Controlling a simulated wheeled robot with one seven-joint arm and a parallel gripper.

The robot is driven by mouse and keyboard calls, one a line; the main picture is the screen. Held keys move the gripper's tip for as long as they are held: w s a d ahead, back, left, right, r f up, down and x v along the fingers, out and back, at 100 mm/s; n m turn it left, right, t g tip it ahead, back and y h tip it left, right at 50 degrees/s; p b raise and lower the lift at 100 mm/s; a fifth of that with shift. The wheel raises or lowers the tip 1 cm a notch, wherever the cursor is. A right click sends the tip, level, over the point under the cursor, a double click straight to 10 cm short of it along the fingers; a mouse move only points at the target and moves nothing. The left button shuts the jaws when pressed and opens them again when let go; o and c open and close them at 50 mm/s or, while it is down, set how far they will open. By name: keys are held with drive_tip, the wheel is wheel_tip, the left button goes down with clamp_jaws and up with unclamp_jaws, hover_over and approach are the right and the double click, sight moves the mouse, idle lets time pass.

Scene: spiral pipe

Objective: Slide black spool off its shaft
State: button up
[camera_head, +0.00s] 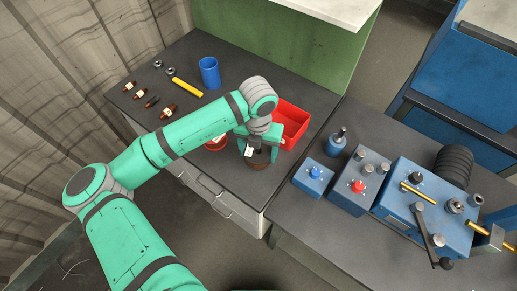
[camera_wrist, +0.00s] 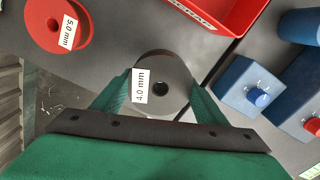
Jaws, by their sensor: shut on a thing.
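The black spool (camera_wrist: 178,72) is a dark grey disc with a round centre hole and a white "4.0 mm" label in the wrist view. My gripper (camera_wrist: 160,90) is shut on it, with one green finger against each side. In the head view the black spool (camera_head: 259,156) is under my gripper (camera_head: 256,143), just above or on a brown round piece (camera_head: 258,166) at the dark bench's front edge. My gripper partly covers it there. I cannot tell whether a shaft runs through the spool or whether it touches the brown piece.
A red "5.0 mm" spool (camera_wrist: 72,32) lies left of my gripper. A red bin (camera_head: 303,116) stands just behind it. Blue control boxes (camera_head: 312,178) stand to the right. A blue cup (camera_head: 209,72), a yellow tool (camera_head: 187,87) and small parts lie farther back.

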drive_tip(key=shift+f, duration=2.6)
drive_tip(key=o, duration=1.1)
wheel_tip(320, 180, up, 11)
drive_tip(key=shift+w+d+f, duration=0.1)
